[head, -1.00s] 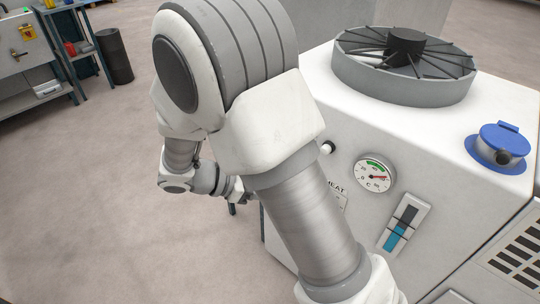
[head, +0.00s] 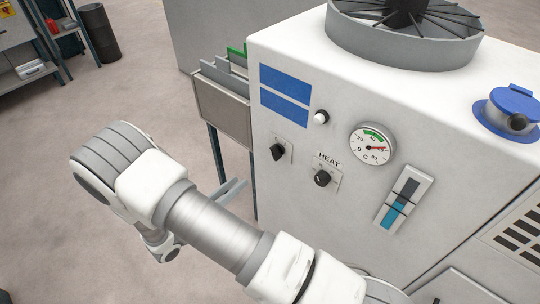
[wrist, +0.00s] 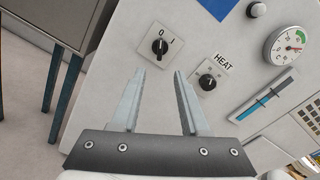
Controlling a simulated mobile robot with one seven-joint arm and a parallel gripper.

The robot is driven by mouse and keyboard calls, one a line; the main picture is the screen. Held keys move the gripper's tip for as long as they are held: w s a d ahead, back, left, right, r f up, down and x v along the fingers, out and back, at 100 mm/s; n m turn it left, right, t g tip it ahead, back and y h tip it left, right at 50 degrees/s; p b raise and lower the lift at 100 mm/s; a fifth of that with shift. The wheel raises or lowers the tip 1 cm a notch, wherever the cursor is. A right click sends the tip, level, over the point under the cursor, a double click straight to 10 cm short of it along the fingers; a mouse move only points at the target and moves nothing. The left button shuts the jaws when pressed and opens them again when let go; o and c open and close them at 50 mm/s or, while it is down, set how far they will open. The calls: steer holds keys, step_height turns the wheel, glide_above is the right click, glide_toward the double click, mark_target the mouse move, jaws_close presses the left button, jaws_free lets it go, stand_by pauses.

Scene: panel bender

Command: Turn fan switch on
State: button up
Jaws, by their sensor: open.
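The grey fan (head: 345,42) sits on top of the white machine. A black rotary switch marked 0 and I (head: 278,152) is on the machine's front panel, to the left of the HEAT knob (head: 322,178). The wrist view shows this switch (wrist: 159,46) just beyond and between my fingertips, with the HEAT knob (wrist: 207,82) right of my right finger. I cannot tell surely which mark the switch points to. My gripper (wrist: 160,74) is open and empty, apart from the panel. In the head view its fingers (head: 231,188) show left of and below the switch.
A white button (head: 321,117), a dial gauge (head: 372,143) and a blue level gauge (head: 404,199) share the panel. A blue cap (head: 509,108) is on the top right. A grey rack on legs (head: 222,108) stands left of the machine. Open floor lies to the left.

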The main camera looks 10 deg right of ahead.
mark_target(272, 154)
steer(key=b+x, duration=0.1)
steer(key=x, duration=1.3)
steer(key=shift+w+d+b, duration=0.2)
steer(key=shift+d+b, duration=0.1)
steer(key=shift+b, duration=0.05)
jaws_close()
